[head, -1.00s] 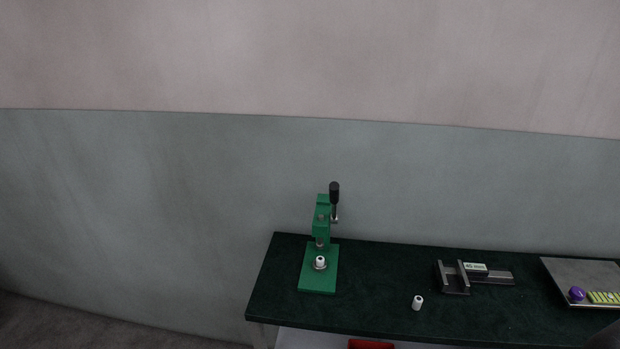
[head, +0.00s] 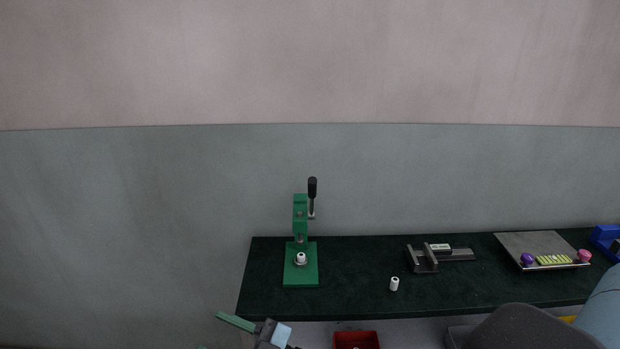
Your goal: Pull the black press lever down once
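The green press (head: 300,215) stands near the left end of the dark green bench. Its black lever (head: 312,188) points straight up on the press's right side. A small white part (head: 301,258) sits at the press base under the ram. A gripper, apparently my right one (head: 211,331), shows at the bottom edge, low and in front of the bench's left end. Its green fingers point left and look spread apart and empty; the lower finger is mostly cut off. It is well away from the lever. My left gripper is not in view.
The bench (head: 350,295) also holds a white cylinder (head: 394,284), a grey metal fixture (head: 424,260) and a tray (head: 535,243) with purple, yellow and pink items. A blue bin (head: 605,238) is at the far right. A red bin (head: 357,341) is below the front edge.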

